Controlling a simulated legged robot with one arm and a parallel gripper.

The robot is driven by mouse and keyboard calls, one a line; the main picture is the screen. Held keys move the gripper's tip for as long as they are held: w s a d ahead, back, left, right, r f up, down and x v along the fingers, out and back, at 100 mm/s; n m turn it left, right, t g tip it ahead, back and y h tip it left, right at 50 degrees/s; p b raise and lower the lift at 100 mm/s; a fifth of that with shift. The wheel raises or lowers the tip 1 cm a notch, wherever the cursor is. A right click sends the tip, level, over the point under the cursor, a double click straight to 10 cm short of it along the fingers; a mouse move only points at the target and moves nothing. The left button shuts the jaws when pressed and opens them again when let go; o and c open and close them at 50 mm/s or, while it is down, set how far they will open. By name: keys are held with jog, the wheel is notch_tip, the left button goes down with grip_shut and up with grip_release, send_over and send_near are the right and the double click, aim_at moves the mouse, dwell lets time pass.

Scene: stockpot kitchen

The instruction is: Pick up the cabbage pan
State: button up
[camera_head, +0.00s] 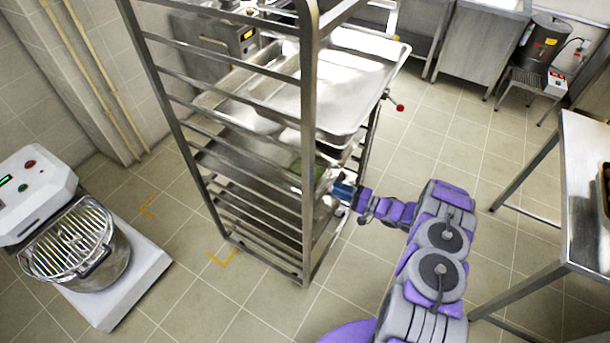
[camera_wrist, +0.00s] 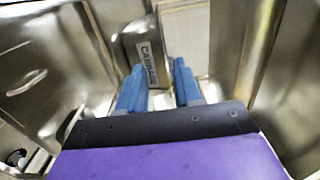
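In the wrist view, a metal pan wall (camera_wrist: 128,42) with a label reading "CABBAGE" (camera_wrist: 149,65) stands just ahead of my gripper (camera_wrist: 158,72). The two blue fingers are apart, with the label showing between them, nearer the left finger. I cannot tell whether the fingertips touch the pan. In the head view, my gripper (camera_head: 343,190) reaches into the open side of the metal rack. A small green patch (camera_head: 318,170) shows behind the rack post beside it; I cannot tell whether it is the pan's contents. The rack hides most of the pan there.
The tall metal rack (camera_head: 309,110) holds large trays (camera_head: 345,110) above my gripper, and its posts and rails stand close to it. A mixer with a bowl (camera_head: 85,245) is at the left. A steel table (camera_head: 585,215) is at the right.

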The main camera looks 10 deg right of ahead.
aim_at(319, 181)
jog(key=shift+b+x, duration=0.4)
jog(key=shift+x, duration=2.35)
jog(key=shift+w+d+r, duration=0.1)
jog(key=shift+w+r, duration=0.05)
jog(key=shift+d, duration=0.1)
grip_shut()
